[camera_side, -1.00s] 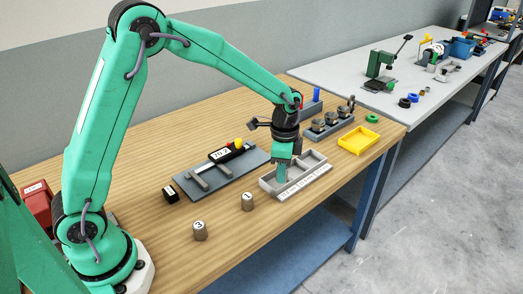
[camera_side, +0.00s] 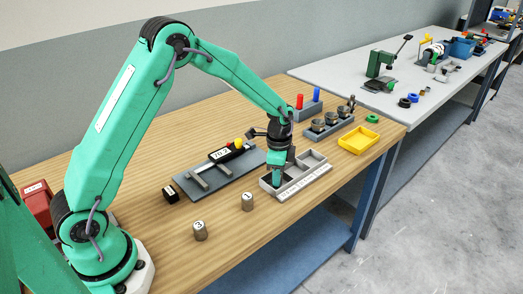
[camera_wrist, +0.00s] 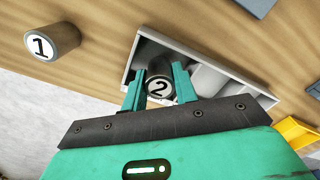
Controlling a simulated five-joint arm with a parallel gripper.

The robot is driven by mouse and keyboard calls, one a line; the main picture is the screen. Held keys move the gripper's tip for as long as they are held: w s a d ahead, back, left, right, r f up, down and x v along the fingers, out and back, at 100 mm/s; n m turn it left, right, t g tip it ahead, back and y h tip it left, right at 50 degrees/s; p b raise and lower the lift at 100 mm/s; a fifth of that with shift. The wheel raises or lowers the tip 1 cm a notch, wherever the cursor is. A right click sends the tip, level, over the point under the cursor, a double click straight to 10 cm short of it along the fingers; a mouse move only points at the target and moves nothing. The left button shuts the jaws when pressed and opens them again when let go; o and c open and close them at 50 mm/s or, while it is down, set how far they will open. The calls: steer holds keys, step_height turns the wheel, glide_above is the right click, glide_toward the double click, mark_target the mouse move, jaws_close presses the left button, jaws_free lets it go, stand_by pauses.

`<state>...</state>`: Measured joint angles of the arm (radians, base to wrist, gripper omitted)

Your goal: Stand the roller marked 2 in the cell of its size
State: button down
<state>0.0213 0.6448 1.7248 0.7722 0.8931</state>
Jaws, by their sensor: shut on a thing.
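My gripper (camera_wrist: 158,88) is shut on the roller marked 2 (camera_wrist: 158,88), whose numbered end faces the wrist camera. In the wrist view the roller is between the fingers, over or in the left end cell of the grey cell tray (camera_wrist: 140,50). I cannot tell if it touches the tray floor. In the side view my gripper (camera_side: 277,178) is down at the near-left cell of the tray (camera_side: 310,184), and hides the roller. The other cells look empty.
The roller marked 1 (camera_side: 247,201) and the roller marked 3 (camera_side: 200,231) stand on the wooden table left of the tray. A grey plate with a 70.2 display (camera_side: 219,154) lies behind. A yellow tray (camera_side: 358,140) is to the right.

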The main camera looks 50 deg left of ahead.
steer(key=shift+f, duration=0.4)
steer(key=shift+f, duration=0.15)
steer(key=c, duration=1.4)
jaws_free()
steer(key=shift+o, duration=0.2)
step_height(320, 180, up, 12)
